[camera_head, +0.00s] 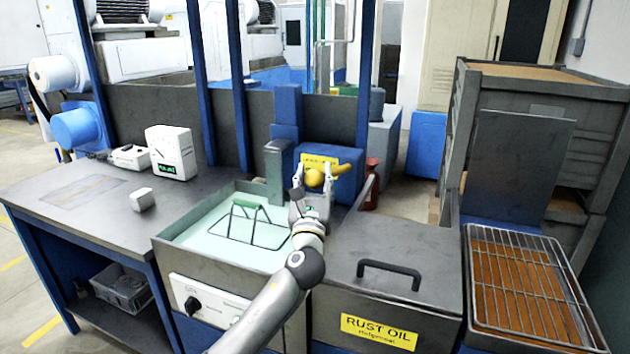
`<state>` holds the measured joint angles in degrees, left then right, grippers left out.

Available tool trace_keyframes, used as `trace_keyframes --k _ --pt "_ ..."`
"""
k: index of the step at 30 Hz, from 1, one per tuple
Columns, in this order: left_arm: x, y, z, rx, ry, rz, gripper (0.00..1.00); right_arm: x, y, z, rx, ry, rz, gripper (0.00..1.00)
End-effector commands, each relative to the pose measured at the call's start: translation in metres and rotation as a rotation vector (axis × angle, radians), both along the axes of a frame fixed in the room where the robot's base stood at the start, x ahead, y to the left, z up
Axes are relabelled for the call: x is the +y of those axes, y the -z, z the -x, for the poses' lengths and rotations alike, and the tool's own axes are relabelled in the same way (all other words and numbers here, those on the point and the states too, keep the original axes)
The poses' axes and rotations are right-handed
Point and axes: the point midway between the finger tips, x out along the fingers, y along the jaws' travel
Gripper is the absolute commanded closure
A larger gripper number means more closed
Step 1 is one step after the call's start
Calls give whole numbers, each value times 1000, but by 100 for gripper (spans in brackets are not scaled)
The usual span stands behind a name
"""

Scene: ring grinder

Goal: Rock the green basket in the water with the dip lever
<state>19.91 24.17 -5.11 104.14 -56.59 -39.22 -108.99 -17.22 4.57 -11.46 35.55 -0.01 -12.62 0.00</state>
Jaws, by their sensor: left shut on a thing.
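The green basket shows as a thin dark green wire frame (229,219) with a bright green grip on top. It is in the pale green water of the tank (190,226); its lower part is hard to make out. The dip lever (341,171) is yellow with a rounded knob, in front of a blue box with a yellow label behind the tank's right end. My left gripper (313,180) is shut on the dip lever at its knob, with a finger on each side. My right gripper is not in view.
A lidded rust oil box (385,255) with a black handle stands right of the tank. A wire rack (525,285) is at the far right. A grey post (278,172) rises behind the tank. A gauge (172,153) and small block (143,199) sit on the left bench.

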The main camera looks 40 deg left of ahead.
Motion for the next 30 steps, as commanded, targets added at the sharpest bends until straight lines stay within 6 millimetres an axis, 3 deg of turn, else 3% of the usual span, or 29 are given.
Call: trace_keyframes --k 3,4,9,21,30 --pt "0 3 0 5 0 3 100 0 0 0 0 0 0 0" --pt "0 3 0 5 0 3 58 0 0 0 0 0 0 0" --pt "0 2 0 4 0 2 37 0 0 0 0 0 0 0" --pt "-3 3 4 3 0 1 37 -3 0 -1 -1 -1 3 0" --pt "-28 22 46 6 3 2 37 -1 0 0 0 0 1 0"
